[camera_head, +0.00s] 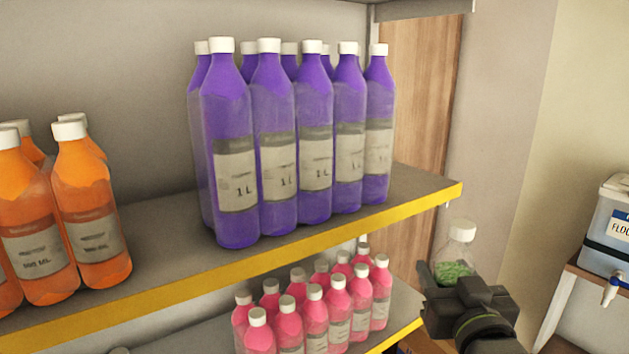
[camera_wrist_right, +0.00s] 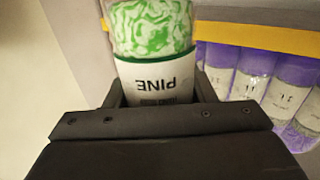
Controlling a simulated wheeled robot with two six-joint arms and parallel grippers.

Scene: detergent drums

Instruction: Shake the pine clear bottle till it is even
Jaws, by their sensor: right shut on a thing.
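The pine clear bottle (camera_head: 456,252) has a white cap and is clear at the top, with green below, in the head view at the lower right. In the right wrist view the pine bottle (camera_wrist_right: 152,72) shows a white PINE label, upside down in the picture, and a part swirled green and white. My right gripper (camera_head: 450,283) is shut on the bottle and holds it to the right of the shelves. In the head view its lower part is hidden by the gripper. My left gripper is not in view.
Purple bottles (camera_head: 272,150) stand on the upper shelf, with orange bottles (camera_head: 90,205) at the left. Pink bottles (camera_head: 315,315) stand on the shelf below. The yellow shelf edge (camera_head: 250,265) ends left of my gripper. A white drum with a tap (camera_head: 606,225) stands at far right.

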